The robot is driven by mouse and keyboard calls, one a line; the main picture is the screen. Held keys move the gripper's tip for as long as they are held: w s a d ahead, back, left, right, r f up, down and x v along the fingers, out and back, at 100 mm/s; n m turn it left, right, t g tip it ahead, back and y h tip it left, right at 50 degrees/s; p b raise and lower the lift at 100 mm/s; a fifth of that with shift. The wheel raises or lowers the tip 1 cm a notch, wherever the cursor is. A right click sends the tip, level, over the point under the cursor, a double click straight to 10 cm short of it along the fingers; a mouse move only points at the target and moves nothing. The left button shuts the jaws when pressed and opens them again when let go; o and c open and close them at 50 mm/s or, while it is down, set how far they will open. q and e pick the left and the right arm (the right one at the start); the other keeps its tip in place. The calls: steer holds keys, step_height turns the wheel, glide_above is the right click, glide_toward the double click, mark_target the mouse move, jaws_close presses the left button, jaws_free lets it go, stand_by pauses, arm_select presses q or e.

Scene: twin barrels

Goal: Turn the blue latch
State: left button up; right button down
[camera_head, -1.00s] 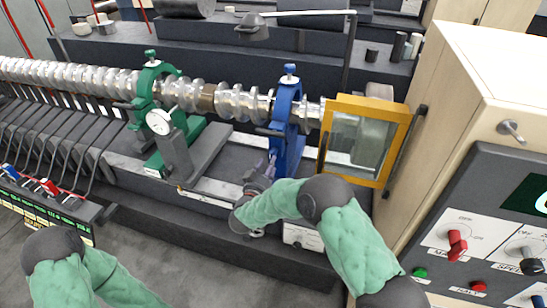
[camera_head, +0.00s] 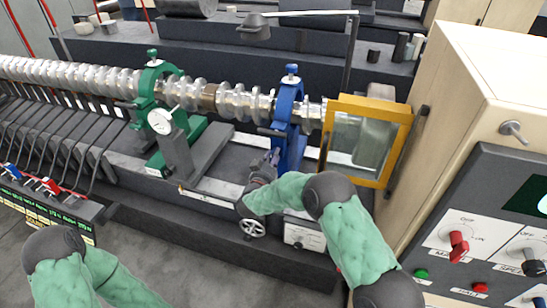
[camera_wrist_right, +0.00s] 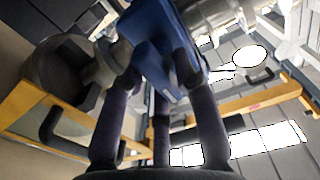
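The blue steady frame (camera_head: 289,115) stands upright around the silver shaft, with a blue knob on top. A dark bar (camera_head: 270,131), perhaps its latch, sticks out from its left side. My right gripper (camera_head: 271,158) is just below that bar, at the frame's lower left front. In the right wrist view, the fingers of my right gripper (camera_wrist_right: 160,80) are spread. A blue part (camera_wrist_right: 160,45) shows between and beyond their tips; I cannot tell whether they touch it. A dark round knob (camera_wrist_right: 65,72) is left of the fingers. My left gripper is out of view.
A green steady frame (camera_head: 150,85) with a dial gauge (camera_head: 161,121) stands to the left. A yellow-framed guard (camera_head: 366,140) is close on the right, before a cream cabinet (camera_head: 470,80). A handwheel (camera_head: 253,228) sits below my right wrist.

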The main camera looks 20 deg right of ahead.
steer(key=shift+d, duration=0.1)
steer(key=shift+f+m+b, duration=0.2)
steer(key=shift+m+b, duration=0.4)
steer(key=shift+b, duration=0.15)
steer(key=m+b, duration=0.4)
steer(key=b, duration=0.1)
steer(key=f+m+b, duration=0.1)
steer(key=m+b, duration=0.4)
steer(key=b, duration=0.1)
steer(key=m+b, duration=0.4)
steer(key=b, duration=0.1)
steer(key=shift+s+f+m+b, duration=0.15)
steer(key=shift+f+m+b, duration=0.05)
steer(key=shift+m+b, duration=1.7)
steer(key=shift+b, duration=0.1)
steer(key=c, duration=1)
jaws_free()
steer(key=shift+c, duration=0.2)
steer(key=shift+r, duration=0.15)
steer(key=shift+r, duration=0.1)
